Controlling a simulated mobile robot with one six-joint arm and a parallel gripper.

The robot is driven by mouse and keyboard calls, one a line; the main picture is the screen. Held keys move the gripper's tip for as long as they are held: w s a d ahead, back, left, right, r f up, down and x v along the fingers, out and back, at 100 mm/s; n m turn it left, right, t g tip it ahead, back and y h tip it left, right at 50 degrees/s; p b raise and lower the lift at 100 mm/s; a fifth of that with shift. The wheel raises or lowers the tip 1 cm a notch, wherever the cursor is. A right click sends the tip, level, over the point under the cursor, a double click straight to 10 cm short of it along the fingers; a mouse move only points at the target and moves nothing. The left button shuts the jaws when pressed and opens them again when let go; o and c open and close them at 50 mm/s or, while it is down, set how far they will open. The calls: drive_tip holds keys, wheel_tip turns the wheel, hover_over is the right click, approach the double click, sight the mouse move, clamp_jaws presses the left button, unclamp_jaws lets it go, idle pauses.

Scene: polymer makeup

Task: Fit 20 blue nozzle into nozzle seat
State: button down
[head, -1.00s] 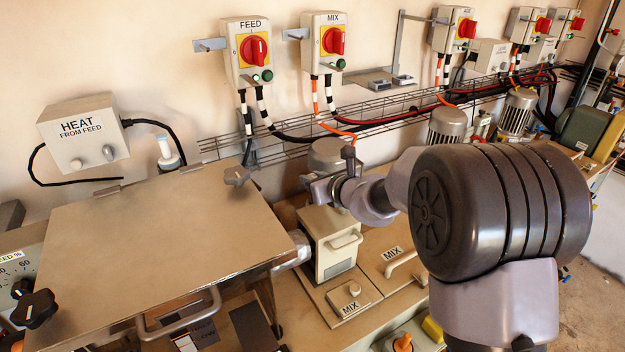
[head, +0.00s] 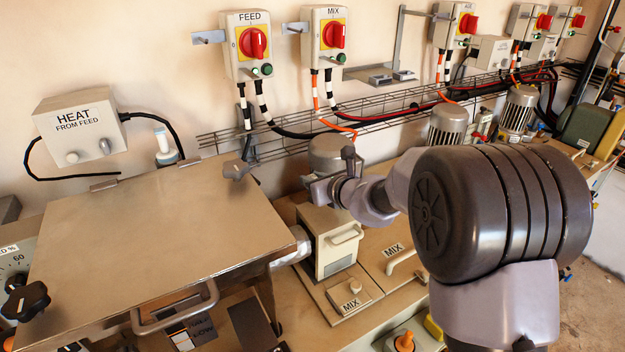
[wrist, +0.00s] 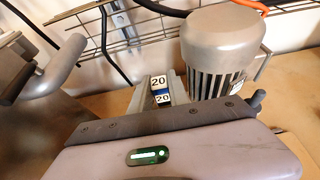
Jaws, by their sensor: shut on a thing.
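My gripper (head: 322,190) is in front of the mix motor in the head view, its fingers small and partly hidden by my arm. The head view does not show the nozzle clearly.
A grey ribbed motor (wrist: 222,55) stands close to the right of the labels. A cream hopper (head: 330,240) is below my gripper. The large metal lid (head: 150,240) fills the left. A wire cable tray (head: 290,145) runs along the wall, under the FEED switch (head: 251,45).

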drive_tip(key=shift+f+b, duration=0.9)
drive_tip(key=c, duration=1.2)
unclamp_jaws()
drive_tip(key=shift+o, duration=0.2)
drive_tip(key=p+v, duration=0.4)
drive_tip(key=v, duration=1.3)
drive_tip(key=shift+s, duration=0.2)
drive_tip(key=shift+d, duration=0.1)
